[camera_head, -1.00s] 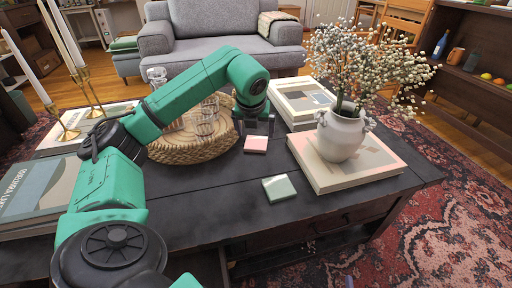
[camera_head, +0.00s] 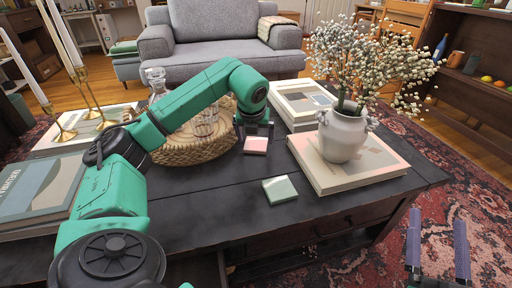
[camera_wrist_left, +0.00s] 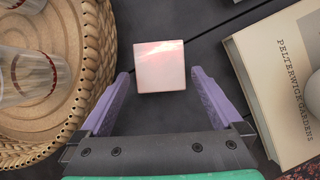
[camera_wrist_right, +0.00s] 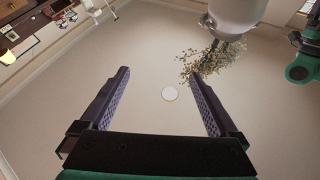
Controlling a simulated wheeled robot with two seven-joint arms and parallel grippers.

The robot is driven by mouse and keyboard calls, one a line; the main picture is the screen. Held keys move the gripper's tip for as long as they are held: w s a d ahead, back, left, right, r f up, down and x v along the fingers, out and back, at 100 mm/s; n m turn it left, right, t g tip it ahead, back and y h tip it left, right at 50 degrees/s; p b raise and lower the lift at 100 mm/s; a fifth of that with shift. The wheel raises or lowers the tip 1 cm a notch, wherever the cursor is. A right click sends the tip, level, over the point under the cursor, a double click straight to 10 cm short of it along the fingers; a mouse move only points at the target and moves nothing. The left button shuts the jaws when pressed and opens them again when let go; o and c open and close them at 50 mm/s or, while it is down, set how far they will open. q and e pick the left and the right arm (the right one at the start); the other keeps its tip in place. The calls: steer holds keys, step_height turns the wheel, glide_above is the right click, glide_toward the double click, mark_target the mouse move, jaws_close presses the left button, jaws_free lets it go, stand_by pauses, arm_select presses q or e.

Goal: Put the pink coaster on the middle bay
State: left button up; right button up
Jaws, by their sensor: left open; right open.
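The pink coaster (camera_head: 256,145) is a small square lying on the dark coffee table, between the woven tray and the books. In the left wrist view the coaster (camera_wrist_left: 160,66) lies just ahead of the fingertips, centred between them. My left gripper (camera_head: 256,130) is open above and behind the coaster, not holding it; it also shows in the left wrist view (camera_wrist_left: 162,85). My right gripper (camera_head: 437,225) is open and empty at the lower right, over the rug; in its own wrist view (camera_wrist_right: 163,75) it points up toward the ceiling. I cannot identify the middle bay.
A green coaster (camera_head: 280,189) lies nearer on the table. The woven tray (camera_head: 190,152) holds glassware. A flower vase (camera_head: 342,135) stands on a book (camera_head: 378,172) at right. Candlesticks (camera_head: 62,130) and books (camera_head: 38,192) are at left. A shelf (camera_head: 465,105) stands back right.

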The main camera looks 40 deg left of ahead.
mark_target(256, 145)
arm_select(q)
steer(key=b+x, duration=0.1)
steer(key=x, duration=0.1)
steer(key=shift+a+f, duration=0.1)
steer(key=shift+f, duration=0.2)
steer(key=c, duration=1.4)
arm_select(e)
step_height(256, 145, up, 12)
steer(key=s+d+n+t+y, duration=0.1)
steer(key=s+t+y, duration=0.1)
steer(key=t, duration=0.2)
steer(key=shift+d+r+n, duration=0.25)
steer(key=shift+d+n, duration=0.05)
steer(key=shift+d, duration=0.1)
arm_select(q)
steer(key=shift+r, duration=0.2)
